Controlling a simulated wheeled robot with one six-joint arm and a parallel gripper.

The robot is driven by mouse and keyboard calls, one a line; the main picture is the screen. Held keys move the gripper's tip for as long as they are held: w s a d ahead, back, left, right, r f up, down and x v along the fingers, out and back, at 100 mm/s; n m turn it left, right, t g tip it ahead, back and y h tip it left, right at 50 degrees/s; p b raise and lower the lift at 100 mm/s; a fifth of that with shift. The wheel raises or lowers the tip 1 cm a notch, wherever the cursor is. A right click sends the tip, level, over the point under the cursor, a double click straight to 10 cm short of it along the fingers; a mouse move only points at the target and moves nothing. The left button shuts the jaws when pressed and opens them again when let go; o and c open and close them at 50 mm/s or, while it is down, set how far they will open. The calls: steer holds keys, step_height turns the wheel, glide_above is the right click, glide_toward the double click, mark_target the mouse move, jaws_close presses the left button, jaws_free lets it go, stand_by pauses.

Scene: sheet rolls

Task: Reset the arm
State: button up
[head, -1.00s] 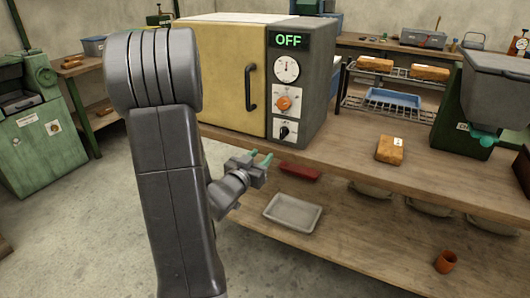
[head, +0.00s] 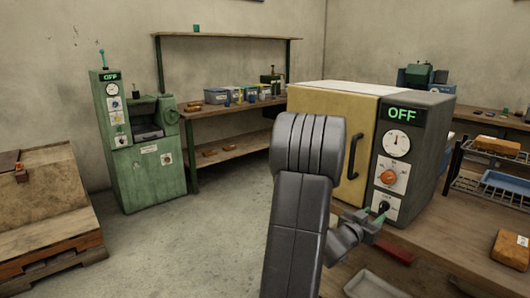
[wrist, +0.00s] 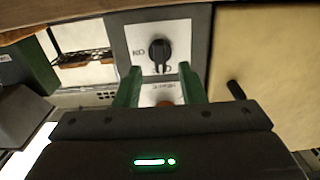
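My grey arm (head: 300,215) stands folded up in front of the bench in the head view. My gripper (head: 376,222) is at its lower right, in front of the oven's lower control panel. In the wrist view my gripper (wrist: 158,88) has its two green fingers spread apart with nothing held between them. The black switch knob (wrist: 160,52) of the oven shows beyond the fingertips, in an upside-down picture. The oven (head: 335,115) has a shut yellow door and a green OFF display. Whether the fingers touch the panel cannot be told.
A green machine (head: 145,175) with an OFF display stands at the left back, beside a shelf bench (head: 232,150). A wooden crate (head: 45,200) is at far left. A rack with a blue tray (head: 505,181) and an orange block (head: 512,249) are right.

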mark_target(381, 209)
steer(key=x, duration=0.4)
stand_by(0.3)
